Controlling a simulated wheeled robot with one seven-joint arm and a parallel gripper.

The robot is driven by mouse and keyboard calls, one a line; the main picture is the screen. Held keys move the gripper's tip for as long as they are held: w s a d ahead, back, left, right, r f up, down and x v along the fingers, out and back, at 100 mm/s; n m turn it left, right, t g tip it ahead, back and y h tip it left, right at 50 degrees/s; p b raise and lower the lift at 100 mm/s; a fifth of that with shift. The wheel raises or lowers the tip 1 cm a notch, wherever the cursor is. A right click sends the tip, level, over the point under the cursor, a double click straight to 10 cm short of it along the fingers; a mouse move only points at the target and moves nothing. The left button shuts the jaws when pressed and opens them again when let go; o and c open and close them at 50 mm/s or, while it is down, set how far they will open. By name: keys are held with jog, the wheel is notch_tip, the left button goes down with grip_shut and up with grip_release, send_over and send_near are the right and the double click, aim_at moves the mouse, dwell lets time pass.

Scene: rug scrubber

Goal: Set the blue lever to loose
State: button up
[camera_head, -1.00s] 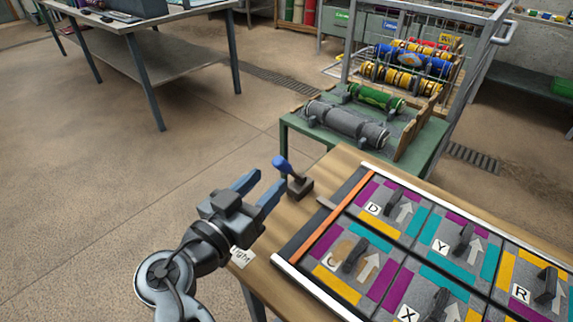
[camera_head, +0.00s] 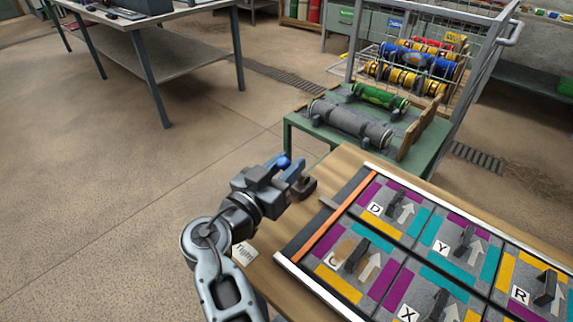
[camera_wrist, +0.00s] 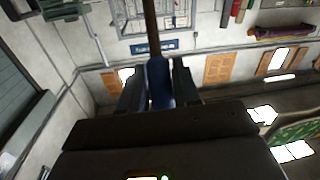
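The blue lever (camera_head: 284,161) has a blue grip on a dark base (camera_head: 306,187) at the left end of the wooden table. My gripper (camera_head: 287,168) is at the lever's grip, with its fingers on either side of it. In the wrist view the blue grip (camera_wrist: 159,84) fills the narrow gap between the two dark fingers, and its shaft runs upward in the picture. My gripper looks shut on it. A white label (camera_head: 243,254), seemingly reading "Tight", lies at the table's near left edge. No "loose" label is visible; my gripper and arm hide part of the table there.
A panel (camera_head: 318,239) with dark handles, arrows and letter tags covers the table to the right. A green stand (camera_head: 292,122) with grey and green rollers stands behind, with a wire cart (camera_head: 480,75) beyond. The floor left of the table is clear.

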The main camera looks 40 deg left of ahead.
aim_at(302, 175)
grip_shut()
jog(key=shift+w+r, duration=0.1)
jog(key=shift+r, duration=0.05)
jog(key=w+g+p, duration=0.1)
jog(key=r+g+p, duration=0.1)
jog(key=shift+w+d+r+p, duration=0.1)
jog(key=shift+w+r+p, duration=0.1)
jog(key=shift+w+p, duration=0.15)
jog(key=w+g+p, duration=0.1)
jog(key=g, duration=0.1)
jog(key=w+r+g+p, duration=0.1)
jog(key=w+g, duration=0.1)
jog(key=shift+w+d+m+p, duration=0.1)
jog(key=shift+m+p, duration=0.2)
jog(key=shift+p, duration=0.1)
jog(key=w+f+g+p, duration=0.1)
jog(key=w+f+g, duration=0.1)
jog(key=w+g, duration=0.4)
jog(key=shift+w+d+f+m+g, duration=0.25)
jog(key=shift+f+m+g, duration=0.05)
jog(key=shift+g, duration=0.7)
